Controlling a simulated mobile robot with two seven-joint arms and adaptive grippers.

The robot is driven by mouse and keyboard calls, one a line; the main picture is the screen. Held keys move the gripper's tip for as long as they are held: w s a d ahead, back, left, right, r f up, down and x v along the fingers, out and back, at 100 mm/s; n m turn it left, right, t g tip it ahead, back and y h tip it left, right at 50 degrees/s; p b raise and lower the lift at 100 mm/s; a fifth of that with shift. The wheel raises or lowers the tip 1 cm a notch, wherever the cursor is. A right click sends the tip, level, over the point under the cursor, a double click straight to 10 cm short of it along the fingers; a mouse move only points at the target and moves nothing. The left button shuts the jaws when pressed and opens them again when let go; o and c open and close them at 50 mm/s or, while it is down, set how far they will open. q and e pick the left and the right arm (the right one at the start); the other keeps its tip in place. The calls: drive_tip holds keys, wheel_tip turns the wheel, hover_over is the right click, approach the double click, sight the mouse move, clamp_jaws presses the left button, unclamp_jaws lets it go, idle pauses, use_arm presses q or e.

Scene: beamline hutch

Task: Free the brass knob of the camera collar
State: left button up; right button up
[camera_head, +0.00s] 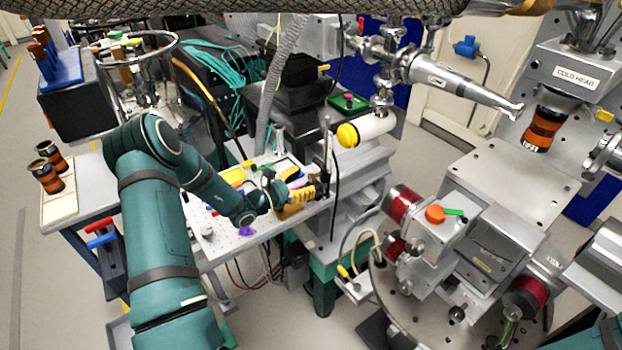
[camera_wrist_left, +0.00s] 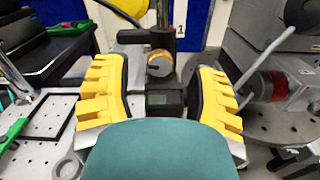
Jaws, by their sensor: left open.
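The brass knob (camera_wrist_left: 160,65) shows in the left wrist view as a round, gold-faced knob on a black collar (camera_wrist_left: 162,42) around an upright post (camera_wrist_left: 162,13). In the head view I cannot make out the knob, but a thin dark post (camera_head: 327,150) stands just beyond my left gripper (camera_head: 301,193). That gripper's two yellow fingers also show in the left wrist view (camera_wrist_left: 158,85). They are open, one on each side of the knob, with visible gaps and nothing between them gripped. The knob is ahead of the fingers. My right gripper is not in view.
A white cylinder with a yellow end (camera_head: 365,130) sits above and right of the post. A perforated white board (camera_head: 222,243) with small tools lies under my left arm. A round metal table with red-ringed stages (camera_head: 405,203) stands at right.

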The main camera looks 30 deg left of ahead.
sight(315, 176)
use_arm(q)
drive_tip(key=shift+x, duration=1.35)
drive_tip(key=shift+o, duration=0.2)
clamp_jaws()
